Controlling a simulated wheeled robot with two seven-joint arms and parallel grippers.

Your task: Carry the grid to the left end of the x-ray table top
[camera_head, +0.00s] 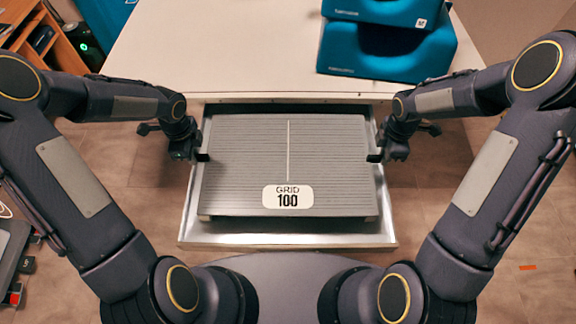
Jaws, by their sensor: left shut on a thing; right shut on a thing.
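The grid (288,165) is a flat dark grey ribbed panel with a pale centre line and a white label reading "GRID 100". It lies over an open metal tray (290,240) that juts out below the x-ray table top (215,50). Whether it touches the tray floor I cannot tell. My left gripper (202,156) is shut on the grid's left edge. My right gripper (375,157) is shut on its right edge, at about the same height. The fingertips are small in the picture and partly hidden by the wrists.
Blue boxes or cushions (385,50) stand stacked on the right part of the white table top. The middle and left of the top are clear. A wooden shelf (45,40) stands at the far left. A grey object (12,250) lies at the lower left.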

